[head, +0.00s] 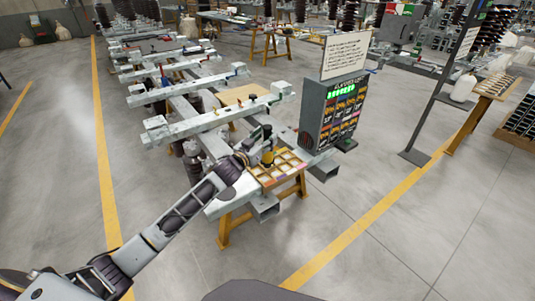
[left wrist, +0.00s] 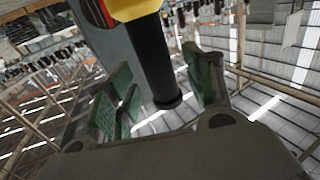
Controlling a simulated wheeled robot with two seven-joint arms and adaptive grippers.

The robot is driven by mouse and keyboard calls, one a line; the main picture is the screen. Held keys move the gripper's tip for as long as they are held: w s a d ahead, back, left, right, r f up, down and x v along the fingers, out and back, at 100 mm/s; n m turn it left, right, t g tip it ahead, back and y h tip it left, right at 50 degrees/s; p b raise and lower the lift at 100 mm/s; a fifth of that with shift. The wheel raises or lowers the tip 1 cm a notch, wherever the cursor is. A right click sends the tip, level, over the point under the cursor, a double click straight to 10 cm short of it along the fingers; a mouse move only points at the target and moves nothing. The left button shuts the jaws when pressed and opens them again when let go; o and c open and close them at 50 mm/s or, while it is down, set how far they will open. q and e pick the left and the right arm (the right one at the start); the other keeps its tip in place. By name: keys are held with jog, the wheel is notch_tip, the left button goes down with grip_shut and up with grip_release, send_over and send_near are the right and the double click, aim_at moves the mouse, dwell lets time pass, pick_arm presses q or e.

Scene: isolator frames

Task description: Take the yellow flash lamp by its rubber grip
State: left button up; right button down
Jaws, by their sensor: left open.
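The yellow flash lamp (head: 267,158) shows small in the head view, at the wooden tray, partly hidden by my left gripper (head: 260,143). In the left wrist view its yellow body (left wrist: 135,8) is cut off by the top edge. Its black rubber grip (left wrist: 153,62) runs down from the yellow part to a wider black end. My left gripper (left wrist: 163,92) is open, with green pads on both sides of the grip. I see a gap between the grip and the right pad; contact on the left cannot be told. My right gripper is not in view.
The wooden tray (head: 287,176) with compartments lies on a trestle bench. A grey cabinet (head: 333,110) with a green display and a sign (head: 346,54) stands just right of it. Long grey beams (head: 215,118) lie behind. Open floor (head: 400,215) is to the right.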

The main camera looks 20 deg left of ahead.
pick_arm(q)
jog(key=shift+x, duration=1)
grip_shut()
jog(key=shift+r, duration=0.2)
